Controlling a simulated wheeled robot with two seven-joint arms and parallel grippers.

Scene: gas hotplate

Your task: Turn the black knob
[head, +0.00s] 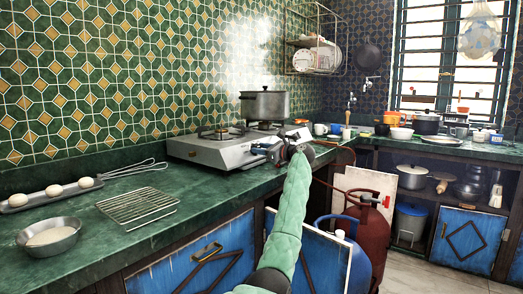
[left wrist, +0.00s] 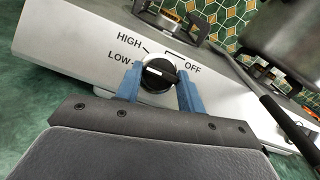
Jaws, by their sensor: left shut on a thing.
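The black knob (left wrist: 159,75) is on the slanted front panel of the gas hotplate (head: 208,151), with HIGH, LOW and OFF printed around it. In the left wrist view, the blue fingers of my left gripper (left wrist: 158,88) stand on both sides of the knob and are shut on it. The grip bar on the knob's face lies roughly level in that view. In the head view, my left gripper (head: 262,151) reaches the right part of the hotplate's front and hides the knob. My right gripper is in neither view.
A whisk (head: 135,168), wire rack (head: 138,206), metal bowl (head: 48,237) and egg tray (head: 48,194) lie on the left counter. A red gas cylinder (head: 369,225) stands below.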

